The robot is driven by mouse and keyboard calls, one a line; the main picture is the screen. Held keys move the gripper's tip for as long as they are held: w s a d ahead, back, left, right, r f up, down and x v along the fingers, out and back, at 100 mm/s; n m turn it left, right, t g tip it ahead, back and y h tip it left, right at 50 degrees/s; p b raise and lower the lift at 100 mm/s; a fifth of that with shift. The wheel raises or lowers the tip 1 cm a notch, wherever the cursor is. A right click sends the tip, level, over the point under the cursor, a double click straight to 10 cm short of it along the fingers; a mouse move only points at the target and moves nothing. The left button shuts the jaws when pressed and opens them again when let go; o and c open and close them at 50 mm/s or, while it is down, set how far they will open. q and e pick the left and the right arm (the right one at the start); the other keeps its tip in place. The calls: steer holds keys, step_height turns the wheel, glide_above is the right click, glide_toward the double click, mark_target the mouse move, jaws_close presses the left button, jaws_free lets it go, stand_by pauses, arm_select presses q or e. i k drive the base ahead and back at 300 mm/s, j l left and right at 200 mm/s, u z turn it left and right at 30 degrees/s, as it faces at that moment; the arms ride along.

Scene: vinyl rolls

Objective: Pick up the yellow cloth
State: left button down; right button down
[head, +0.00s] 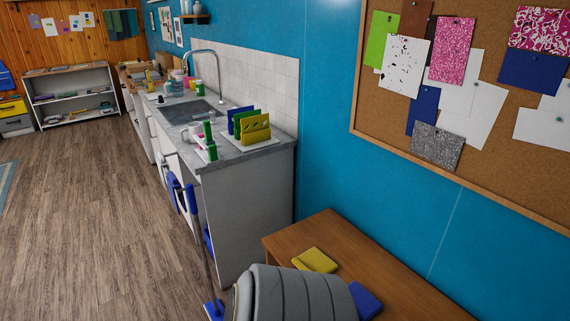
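The yellow cloth (315,260) lies folded flat on the wooden table (322,226), near its left edge. A folded blue cloth (366,300) lies on the same table, nearer and to the right, partly hidden. Neither of my grippers shows in the head view, so I cannot see where they are relative to the cloth.
A counter with a sink (192,111) stands beyond the table against the blue wall. A rack (250,127) with green, blue and yellow pieces is on its near end. A blue-handled mop or broom (197,235) leans there. Open floor (95,235) lies left.

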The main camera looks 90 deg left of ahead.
mark_target(312, 259)
steer(key=u, duration=2.5)
steer(key=z, duration=4.8)
steer(key=u, duration=4.8)
